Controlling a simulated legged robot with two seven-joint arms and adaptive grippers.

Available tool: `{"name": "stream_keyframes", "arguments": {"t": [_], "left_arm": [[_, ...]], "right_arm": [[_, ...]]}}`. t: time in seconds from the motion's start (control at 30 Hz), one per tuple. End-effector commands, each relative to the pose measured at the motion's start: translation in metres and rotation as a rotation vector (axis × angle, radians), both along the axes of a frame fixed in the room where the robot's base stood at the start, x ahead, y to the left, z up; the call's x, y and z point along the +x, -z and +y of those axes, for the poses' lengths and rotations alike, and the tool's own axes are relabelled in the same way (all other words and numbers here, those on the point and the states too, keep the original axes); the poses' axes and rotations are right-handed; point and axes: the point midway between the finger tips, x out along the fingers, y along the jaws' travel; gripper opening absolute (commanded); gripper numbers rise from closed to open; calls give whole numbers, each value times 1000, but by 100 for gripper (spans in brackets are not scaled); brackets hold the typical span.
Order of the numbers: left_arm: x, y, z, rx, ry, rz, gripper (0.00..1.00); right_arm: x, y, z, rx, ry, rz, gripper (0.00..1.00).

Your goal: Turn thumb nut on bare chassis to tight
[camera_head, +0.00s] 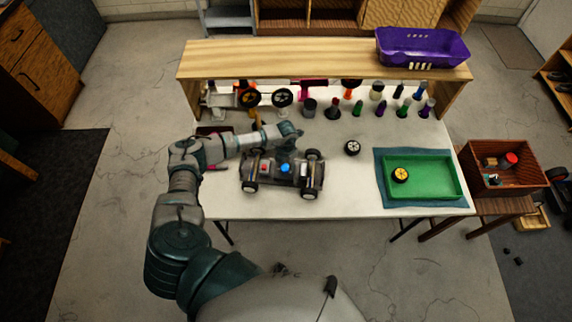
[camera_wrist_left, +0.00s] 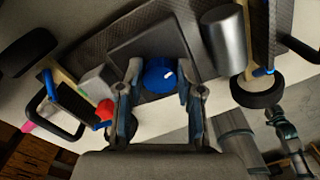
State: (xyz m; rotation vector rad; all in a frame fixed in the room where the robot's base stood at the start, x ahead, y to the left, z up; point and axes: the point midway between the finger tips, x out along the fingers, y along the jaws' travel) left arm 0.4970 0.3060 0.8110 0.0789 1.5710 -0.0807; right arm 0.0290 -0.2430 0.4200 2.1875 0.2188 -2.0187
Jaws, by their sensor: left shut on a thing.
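The bare chassis (camera_head: 303,178) sits on the white table with its black wheels on. A blue round thumb nut (camera_head: 285,168) with a white mark is on its deck; it also shows in the left wrist view (camera_wrist_left: 160,75). A red knob (camera_wrist_left: 105,109) is beside it on the chassis. My left gripper (camera_wrist_left: 160,72) has its two fingers closed on opposite sides of the blue thumb nut, over the deck. In the head view, my left gripper (camera_head: 286,153) comes down onto the chassis from behind. My right gripper does not show.
A loose wheel (camera_head: 352,147) lies right of the chassis. A green tray (camera_head: 448,192) holding a yellow-hubbed wheel (camera_head: 400,174) is farther right. Several bottles and tools stand along the back beneath a wooden shelf (camera_head: 330,62) with a purple basket (camera_head: 424,47). The table's front edge is clear.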

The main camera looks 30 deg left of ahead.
Motion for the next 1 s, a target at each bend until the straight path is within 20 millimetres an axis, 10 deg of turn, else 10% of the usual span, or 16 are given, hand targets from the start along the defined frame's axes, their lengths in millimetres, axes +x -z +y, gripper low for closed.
{"name": "stream_keyframes", "arguments": {"t": [0.53, 0.57, 0.67, 1.0], "left_arm": [[1, -2, -1, -1, 0, -3, 1], [1, -2, -1, -1, 0, -3, 38], [1, -2, -1, -1, 0, -3, 61], [1, -3, 0, -1, 0, -1, 61]], "right_arm": [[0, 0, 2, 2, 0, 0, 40], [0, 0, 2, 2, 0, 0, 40], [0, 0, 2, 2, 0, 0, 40], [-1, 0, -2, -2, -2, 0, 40]]}}
